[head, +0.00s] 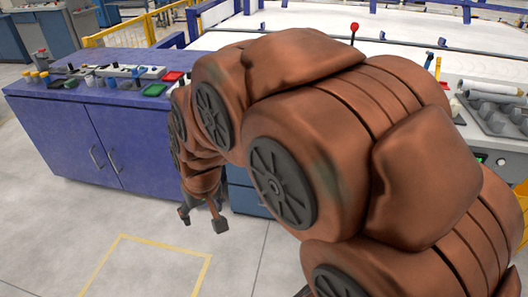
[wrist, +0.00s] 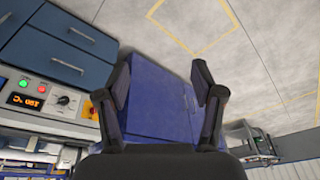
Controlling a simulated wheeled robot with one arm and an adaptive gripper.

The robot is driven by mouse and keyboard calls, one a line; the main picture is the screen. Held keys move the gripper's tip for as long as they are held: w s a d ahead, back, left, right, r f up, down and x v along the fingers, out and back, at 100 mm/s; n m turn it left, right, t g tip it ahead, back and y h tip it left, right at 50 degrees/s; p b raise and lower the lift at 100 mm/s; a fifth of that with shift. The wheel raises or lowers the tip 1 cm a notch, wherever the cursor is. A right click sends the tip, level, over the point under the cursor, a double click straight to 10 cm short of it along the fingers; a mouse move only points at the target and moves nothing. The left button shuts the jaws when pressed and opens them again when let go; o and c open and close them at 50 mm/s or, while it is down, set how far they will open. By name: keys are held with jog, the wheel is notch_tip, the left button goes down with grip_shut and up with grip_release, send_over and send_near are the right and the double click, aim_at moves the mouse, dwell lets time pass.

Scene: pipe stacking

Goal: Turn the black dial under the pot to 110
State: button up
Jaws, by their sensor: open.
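The black dial (wrist: 63,100) is on a pale control panel (wrist: 40,117) at the left of the wrist view, with marks around it. An orange display (wrist: 25,101) beside it appears upside down, perhaps showing 180. My gripper (wrist: 162,85) is open and empty, its two black fingers spread wide. It is well apart from the dial. In the head view my gripper (head: 202,220) hangs low in front of the cabinets, above the floor. I cannot make out a pot in either view. My arm hides much of the middle of the head view.
A purple cabinet (head: 75,140) with small tools and trays on top stands at the left. Blue drawers (wrist: 60,48) lie beside the panel in the wrist view. A yellow-and-red button (wrist: 90,108) is near the dial. Grey floor (head: 50,240) at the front left is clear.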

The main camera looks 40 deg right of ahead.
jog(key=w+d+f+m+t+h+b, duration=0.1)
jog(key=w+d+f+t+h+b, duration=0.1)
jog(key=w+d+f+b, duration=0.45)
jog(key=w+d+f+m+t+h+b, duration=0.2)
jog(key=w+d+f+t+b, duration=0.1)
jog(key=w+d, duration=0.55)
jog(key=w+d+f+m+t+h+b, duration=0.15)
jog(key=w+d+f+b, duration=0.35)
jog(key=w, duration=0.5)
jog(key=w+d+f+m+t+h+b, duration=0.1)
jog(key=d+f+h+b, duration=0.3)
jog(key=d+b, duration=0.3)
jog(key=d+f+m+t+h+b, duration=0.1)
jog(key=d+f+m+h+b, duration=0.1)
jog(key=d+f+h+b, duration=0.45)
jog(key=w+d+f+m+t+h+b, duration=0.15)
jog(key=d+b, duration=0.25)
jog(key=d, duration=0.6)
jog(key=w+d+r+h+b, duration=0.1)
jog(key=w+d+r+b, duration=0.1)
jog(key=d, duration=0.3)
jog(key=shift+w+d+r, duration=0.3)
jog(key=shift+w+r, duration=0.1)
jog(key=shift+w, duration=0.15)
jog(key=c, duration=1.1)
